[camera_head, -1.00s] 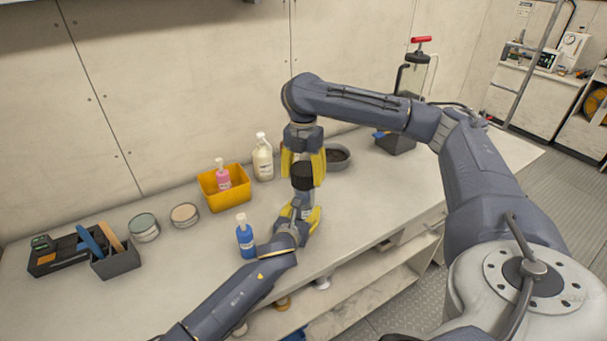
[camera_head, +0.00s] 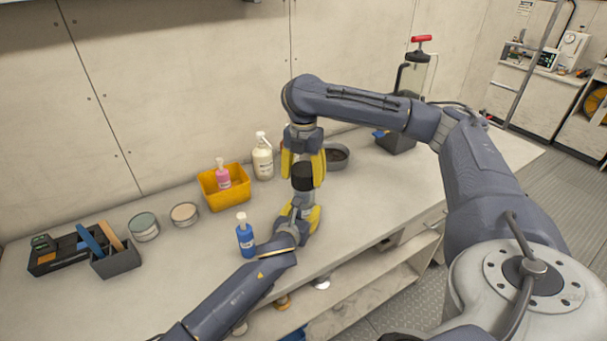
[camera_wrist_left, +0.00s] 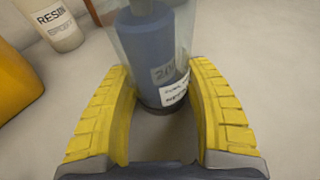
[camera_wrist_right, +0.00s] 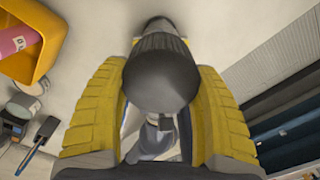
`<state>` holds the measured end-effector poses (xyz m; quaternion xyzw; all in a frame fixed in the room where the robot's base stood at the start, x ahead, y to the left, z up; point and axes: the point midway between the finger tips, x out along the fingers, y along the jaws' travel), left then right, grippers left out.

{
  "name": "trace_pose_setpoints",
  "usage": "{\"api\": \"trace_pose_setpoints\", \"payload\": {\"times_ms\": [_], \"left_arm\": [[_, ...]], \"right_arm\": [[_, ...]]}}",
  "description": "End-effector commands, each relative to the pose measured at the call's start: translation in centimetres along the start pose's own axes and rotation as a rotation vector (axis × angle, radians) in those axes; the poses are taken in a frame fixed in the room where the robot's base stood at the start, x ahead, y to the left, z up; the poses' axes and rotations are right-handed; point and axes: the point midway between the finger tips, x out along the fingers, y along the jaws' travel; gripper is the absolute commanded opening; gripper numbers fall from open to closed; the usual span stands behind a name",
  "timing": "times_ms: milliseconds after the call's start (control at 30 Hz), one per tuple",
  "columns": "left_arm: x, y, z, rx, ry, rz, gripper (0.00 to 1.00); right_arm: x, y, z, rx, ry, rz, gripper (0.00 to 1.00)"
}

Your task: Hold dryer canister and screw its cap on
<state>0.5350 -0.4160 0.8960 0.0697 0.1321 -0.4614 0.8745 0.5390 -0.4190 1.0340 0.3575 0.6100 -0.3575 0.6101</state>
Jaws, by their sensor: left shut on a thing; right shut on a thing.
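The dryer canister (camera_wrist_left: 150,50) is a clear cylinder with a blue-grey filling and a white label, standing on the bench. In the left wrist view my left gripper (camera_wrist_left: 165,110) has its yellow fingers on either side of the canister's lower part, shut on it. The dark ribbed cap (camera_wrist_right: 161,78) is between the yellow fingers of my right gripper (camera_wrist_right: 160,95), which is shut on it. In the head view the black cap (camera_head: 302,176) is above the canister, with my right gripper pointing down. Whether the threads are engaged is hidden.
A blue pump bottle (camera_head: 245,238) stands close left of my left gripper. Behind are a yellow bin (camera_head: 226,198) with a pink bottle, a white resin bottle (camera_head: 262,160) and a grey bowl (camera_head: 338,157). Two round tins and a dark tool caddy (camera_head: 117,262) stand at left.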

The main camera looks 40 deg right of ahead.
Motion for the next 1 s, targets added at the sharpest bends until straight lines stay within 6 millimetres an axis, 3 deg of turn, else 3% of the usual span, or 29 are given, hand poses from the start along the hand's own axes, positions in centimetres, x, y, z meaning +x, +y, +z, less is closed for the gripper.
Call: {"api": "trace_pose_setpoints", "payload": {"times_ms": [1000], "left_arm": [[0.0,0.1,-0.1,0.000,0.002,0.002,0.32]], "right_arm": [[1.3,0.0,0.0,0.000,0.000,0.000,0.40]]}}
